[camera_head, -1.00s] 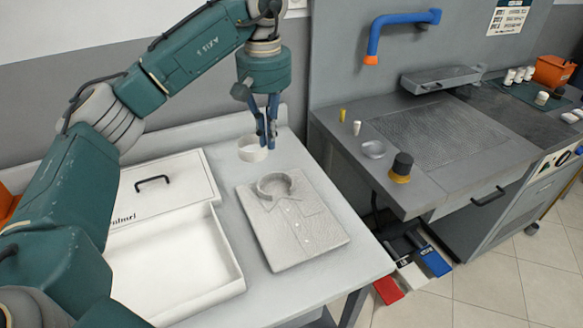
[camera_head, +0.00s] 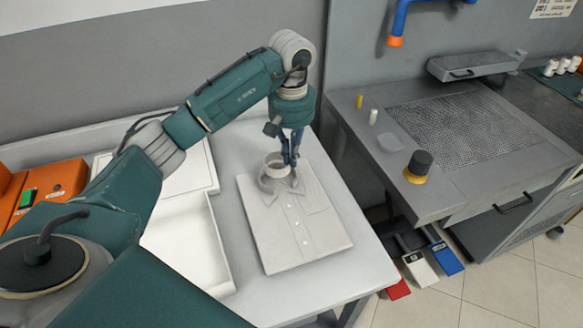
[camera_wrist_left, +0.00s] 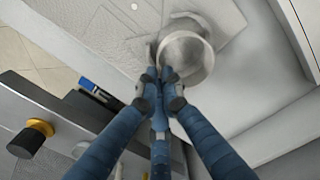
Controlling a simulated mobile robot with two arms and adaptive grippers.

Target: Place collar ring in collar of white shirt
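The folded white shirt (camera_head: 300,235) lies flat on the table, its round collar (camera_head: 268,186) standing up at the far end. The pale collar ring (camera_head: 276,161) is at the collar, overlapping it in the head view. In the left wrist view the ring (camera_wrist_left: 185,58) appears over the collar; I cannot tell whether it sits inside or just above. My left gripper (camera_head: 291,162) points down at the ring's right side. In the wrist view its fingertips (camera_wrist_left: 160,76) are closed on the ring's near wall. My right gripper is not in view.
A white open box (camera_head: 222,262) stands left of the shirt on the table (camera_head: 345,262). An orange device (camera_head: 62,178) is at the far left. A grey workstation (camera_head: 440,190) with a black-and-yellow knob (camera_head: 420,165) stands to the right, across a gap.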

